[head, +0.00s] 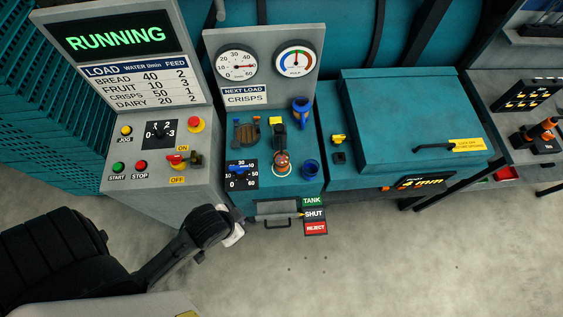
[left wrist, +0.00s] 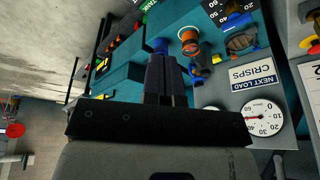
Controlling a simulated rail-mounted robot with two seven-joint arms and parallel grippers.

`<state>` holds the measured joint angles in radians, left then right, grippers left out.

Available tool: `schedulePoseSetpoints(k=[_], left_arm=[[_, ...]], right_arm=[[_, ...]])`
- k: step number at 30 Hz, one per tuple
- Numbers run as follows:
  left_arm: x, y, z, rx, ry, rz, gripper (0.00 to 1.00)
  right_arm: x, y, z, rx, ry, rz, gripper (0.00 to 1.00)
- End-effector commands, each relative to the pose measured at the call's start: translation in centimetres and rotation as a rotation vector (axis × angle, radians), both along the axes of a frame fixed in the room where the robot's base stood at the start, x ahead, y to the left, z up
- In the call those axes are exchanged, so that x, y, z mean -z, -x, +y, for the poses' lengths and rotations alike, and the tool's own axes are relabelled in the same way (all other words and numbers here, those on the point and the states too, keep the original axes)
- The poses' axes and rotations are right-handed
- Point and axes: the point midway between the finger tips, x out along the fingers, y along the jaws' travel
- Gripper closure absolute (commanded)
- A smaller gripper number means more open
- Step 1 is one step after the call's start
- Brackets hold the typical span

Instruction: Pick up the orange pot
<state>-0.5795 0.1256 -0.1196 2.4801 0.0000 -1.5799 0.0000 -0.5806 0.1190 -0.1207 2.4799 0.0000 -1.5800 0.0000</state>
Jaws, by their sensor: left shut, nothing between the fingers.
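The orange pot (head: 282,160) stands on the teal machine top, between the flow dial and a blue cup (head: 310,168). In the left wrist view the orange pot (left wrist: 189,37) shows at the top, beyond and to the right of my fingertips. My left gripper (head: 235,236) is in front of the machine, to the left of the drawer handle and apart from the pot. In the left wrist view its fingers (left wrist: 163,58) are together and empty, their tips overlapping the view of the blue cup. My right gripper is not in view.
Behind the pot are a black and yellow lever (head: 278,135) and a blue fitting (head: 300,108). The water dial (head: 242,175) lies to its left. A teal lidded box (head: 405,125) stands to the right. A drawer handle (head: 277,222) sticks out below; the floor in front is clear.

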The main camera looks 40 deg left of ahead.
Motion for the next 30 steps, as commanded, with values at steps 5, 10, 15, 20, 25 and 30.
schedulePoseSetpoints(k=[5, 10, 15, 20, 25, 30], left_arm=[[0.0, 0.02, -0.24, -0.005, 0.008, 0.001, 0.91], [-0.01, 0.02, -0.38, -0.007, 0.013, 0.001, 0.75], [0.0, 0.02, -0.37, -0.006, 0.013, 0.001, 0.59], [0.0, 0.03, -0.28, -0.005, 0.009, 0.001, 0.44], [0.01, 0.04, -0.1, -0.001, 0.003, 0.002, 0.27], [0.03, 0.05, 0.03, 0.002, -0.002, 0.001, 0.11]], right_arm=[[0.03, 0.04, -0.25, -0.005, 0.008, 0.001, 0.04], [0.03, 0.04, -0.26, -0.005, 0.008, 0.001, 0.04], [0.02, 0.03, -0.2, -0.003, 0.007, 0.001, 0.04], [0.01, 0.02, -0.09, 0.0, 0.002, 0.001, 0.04], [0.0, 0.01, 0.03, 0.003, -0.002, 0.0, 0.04], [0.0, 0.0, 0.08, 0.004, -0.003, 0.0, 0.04]])
